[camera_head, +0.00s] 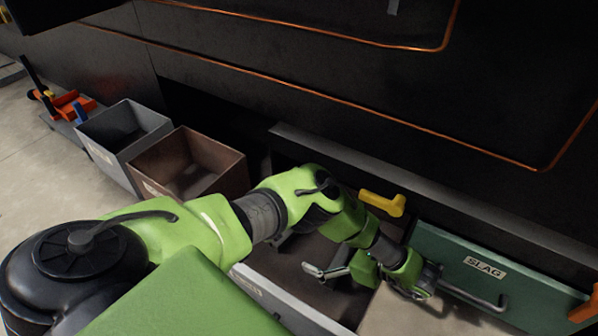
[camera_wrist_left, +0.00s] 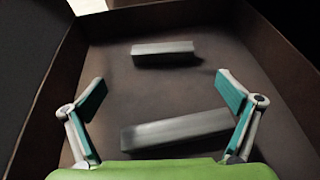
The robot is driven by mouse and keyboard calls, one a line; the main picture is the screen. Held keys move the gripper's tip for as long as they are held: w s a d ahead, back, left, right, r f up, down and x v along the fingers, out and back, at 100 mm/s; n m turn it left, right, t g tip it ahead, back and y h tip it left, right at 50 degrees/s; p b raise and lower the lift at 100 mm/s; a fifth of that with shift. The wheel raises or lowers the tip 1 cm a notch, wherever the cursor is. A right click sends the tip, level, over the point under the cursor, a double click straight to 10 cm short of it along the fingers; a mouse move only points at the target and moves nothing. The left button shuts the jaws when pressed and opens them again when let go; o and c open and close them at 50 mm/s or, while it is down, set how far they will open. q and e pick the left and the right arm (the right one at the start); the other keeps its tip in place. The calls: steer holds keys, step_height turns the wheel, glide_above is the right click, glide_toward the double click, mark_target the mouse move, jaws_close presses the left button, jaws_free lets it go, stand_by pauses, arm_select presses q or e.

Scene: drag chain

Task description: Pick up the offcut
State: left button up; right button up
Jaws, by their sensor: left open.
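Two grey metal bars lie flat on the brown floor of an open drawer in the left wrist view. The nearer bar (camera_wrist_left: 175,131) lies low in the picture, between the bases of the fingers. The farther bar (camera_wrist_left: 163,53) is shorter and lies beyond the fingertips. I cannot tell which one is the offcut. My left gripper (camera_wrist_left: 160,88) is open and empty, with its teal-padded fingers spread to either side above the drawer floor. In the head view my left gripper (camera_head: 326,269) is over the open drawer (camera_head: 285,303), and the bars are hard to make out there.
A green panel labelled SLAG (camera_head: 485,266), with a handle, stands right of the gripper. A yellow handle (camera_head: 382,203) is behind my arm. A brown bin (camera_head: 222,182) and a grey bin (camera_head: 140,140) stand at the left. Dark drawer walls (camera_wrist_left: 282,75) surround the bars.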

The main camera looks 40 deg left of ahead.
arm_select(q)
steer(key=shift+w+a+f, duration=0.2)
steer(key=shift+a, duration=0.05)
steer(key=b+x, duration=0.4)
steer(key=x, duration=0.3)
steer(key=shift+a+b, duration=0.2)
steer(key=shift+b, duration=0.1)
steer(key=shift+a, duration=0.4)
steer(key=b+x, duration=0.3)
steer(key=b, duration=0.1)
steer(key=shift+a+f, duration=0.2)
steer(key=shift+a, duration=0.15)
steer(key=shift+a+f+b, duration=0.1)
steer(key=shift+a+b, duration=0.35)
steer(key=shift+a, duration=0.2)
steer(key=c, duration=1.2)
